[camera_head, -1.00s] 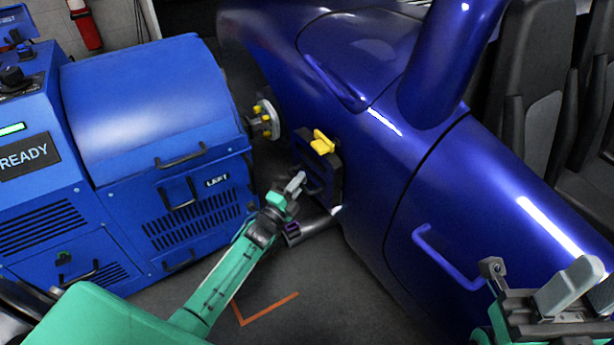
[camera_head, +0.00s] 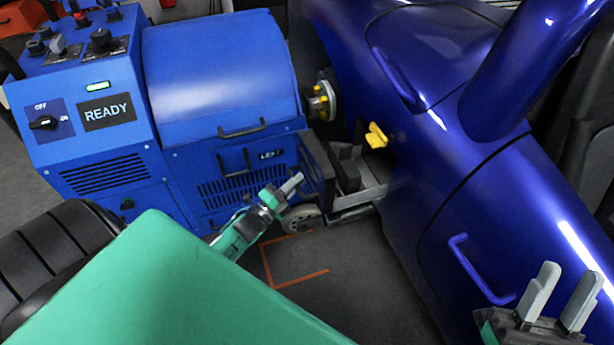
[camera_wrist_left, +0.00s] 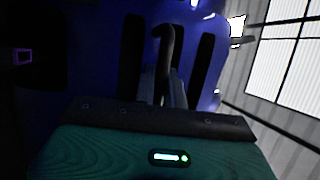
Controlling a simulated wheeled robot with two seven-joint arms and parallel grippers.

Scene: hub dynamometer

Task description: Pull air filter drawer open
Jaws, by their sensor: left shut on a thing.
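In the left wrist view the dark curved handle (camera_wrist_left: 167,42) rises between my left gripper's fingers (camera_wrist_left: 164,88), in front of the blue slotted panel. My right gripper (camera_head: 562,292) is open and empty at the lower right, apart from the drawer.
A small wheel (camera_head: 301,219) and orange floor marks (camera_head: 300,281) lie below. The floor in front is clear.

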